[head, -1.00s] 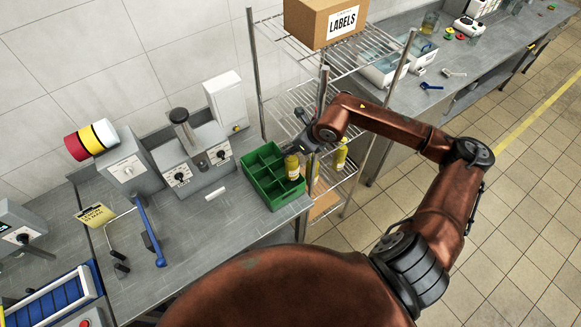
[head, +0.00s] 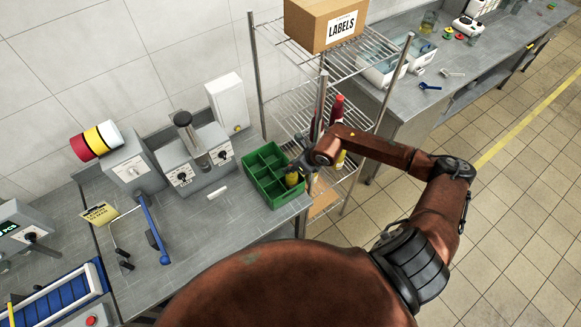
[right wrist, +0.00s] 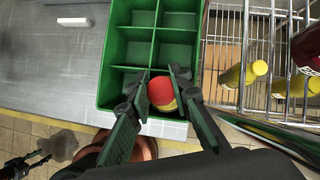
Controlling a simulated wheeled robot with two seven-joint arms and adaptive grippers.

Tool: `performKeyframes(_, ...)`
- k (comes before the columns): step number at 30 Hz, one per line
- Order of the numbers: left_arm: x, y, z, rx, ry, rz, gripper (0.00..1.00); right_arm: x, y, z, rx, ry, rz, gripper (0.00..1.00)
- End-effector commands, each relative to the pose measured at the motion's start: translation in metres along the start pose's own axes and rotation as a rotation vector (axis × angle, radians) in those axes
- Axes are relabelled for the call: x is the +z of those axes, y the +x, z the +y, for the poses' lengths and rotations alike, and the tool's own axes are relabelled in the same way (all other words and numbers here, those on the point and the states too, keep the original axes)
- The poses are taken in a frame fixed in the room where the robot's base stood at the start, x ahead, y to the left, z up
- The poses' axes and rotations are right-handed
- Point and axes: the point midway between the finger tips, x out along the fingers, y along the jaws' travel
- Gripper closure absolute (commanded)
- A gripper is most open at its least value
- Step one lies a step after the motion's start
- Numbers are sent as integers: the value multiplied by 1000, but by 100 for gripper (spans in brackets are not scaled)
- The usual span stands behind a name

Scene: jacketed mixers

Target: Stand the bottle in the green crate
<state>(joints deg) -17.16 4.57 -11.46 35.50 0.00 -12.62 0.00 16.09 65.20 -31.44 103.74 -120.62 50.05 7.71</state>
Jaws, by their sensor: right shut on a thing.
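The green crate (head: 262,178) stands on the grey bench near its right end and has several open compartments. A yellow bottle (head: 291,180) with a red cap is upright in the crate's front right compartment, its lower part hidden by the crate wall. In the right wrist view the bottle's red cap (right wrist: 161,91) shows between my fingers, inside the crate walls (right wrist: 117,50). My right gripper (head: 297,170) is shut on the bottle from above the crate; its fingertips (right wrist: 160,78) reach down beside the cap. Whether the bottle touches the crate floor is hidden.
A wire shelf rack (head: 300,100) stands close right of the crate, with a labels box (head: 325,24) on top and more bottles (right wrist: 232,76) lower down. Grey mixers (head: 193,155) stand to the left. The bench in front of them is partly clear.

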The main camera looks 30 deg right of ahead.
Motion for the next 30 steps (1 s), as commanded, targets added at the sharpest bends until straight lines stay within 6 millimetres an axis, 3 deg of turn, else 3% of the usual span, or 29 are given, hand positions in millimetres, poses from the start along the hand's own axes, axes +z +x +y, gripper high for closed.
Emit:
performKeyframes(12, 0, -2, 0, 0, 0, 0, 55, -6, 12, 0, 0, -1, -3, 100)
performKeyframes(13, 0, -1, 0, 0, 0, 0, 55, -8, 12, 0, 0, 0, 1, 81)
performKeyframes(20, 0, -2, 0, 0, 0, 0, 55, -8, 11, 0, 0, 0, 1, 65)
performKeyframes(30, -1, -4, 0, 0, 0, 1, 55, -6, 10, 0, 0, 0, 0, 64)
